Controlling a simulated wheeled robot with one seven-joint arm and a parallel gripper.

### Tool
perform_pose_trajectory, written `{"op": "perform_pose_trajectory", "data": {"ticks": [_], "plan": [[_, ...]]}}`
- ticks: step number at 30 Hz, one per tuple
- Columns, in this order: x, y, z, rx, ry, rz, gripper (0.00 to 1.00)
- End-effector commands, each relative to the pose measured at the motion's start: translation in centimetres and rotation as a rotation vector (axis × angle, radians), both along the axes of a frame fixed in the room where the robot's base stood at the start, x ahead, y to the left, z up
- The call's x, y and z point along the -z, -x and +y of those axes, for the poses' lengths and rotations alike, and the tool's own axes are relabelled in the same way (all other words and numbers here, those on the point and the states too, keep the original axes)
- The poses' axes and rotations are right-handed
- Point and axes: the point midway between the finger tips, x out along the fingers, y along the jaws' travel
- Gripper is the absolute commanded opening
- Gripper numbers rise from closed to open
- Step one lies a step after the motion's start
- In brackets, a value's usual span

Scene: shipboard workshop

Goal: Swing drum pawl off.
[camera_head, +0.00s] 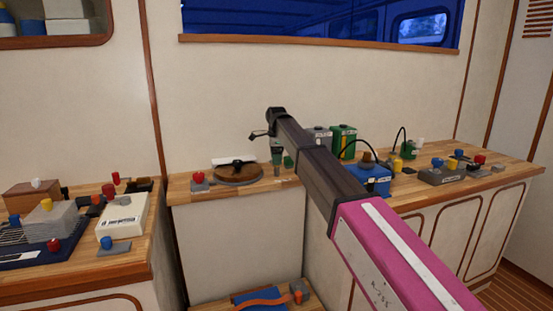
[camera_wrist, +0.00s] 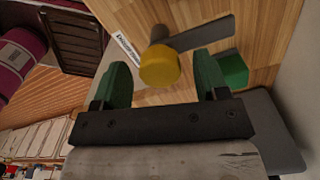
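In the wrist view, a yellow round knob (camera_wrist: 160,66) stands on the wooden bench top, with a dark grey flat bar (camera_wrist: 203,34) running from near it toward the upper right. A small white label (camera_wrist: 127,49) lies beside it, its text too small to read surely. My gripper (camera_wrist: 161,78) is open, its green fingers to either side of the knob with gaps showing. How far the fingers reach down the knob cannot be told. In the head view my gripper (camera_head: 282,156) points down over the bench, right of a brown round drum (camera_head: 237,174); the knob cannot be made out there.
A green block (camera_wrist: 232,70) is close to the right finger. In the head view, a red-knobbed fitting (camera_head: 198,181) stands left of the drum. A wall rises behind the bench.

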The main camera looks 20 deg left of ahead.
Motion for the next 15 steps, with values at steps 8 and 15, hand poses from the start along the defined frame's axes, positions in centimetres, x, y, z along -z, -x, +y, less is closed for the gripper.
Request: {"op": "perform_pose_trajectory", "data": {"ticks": [8, 15], "plan": [[-1.5, -0.1, 0.0, 0.0, 0.0, -0.001, 0.67], [-6.0, -0.1, 0.1, 0.0, -0.001, -0.002, 0.67]]}}
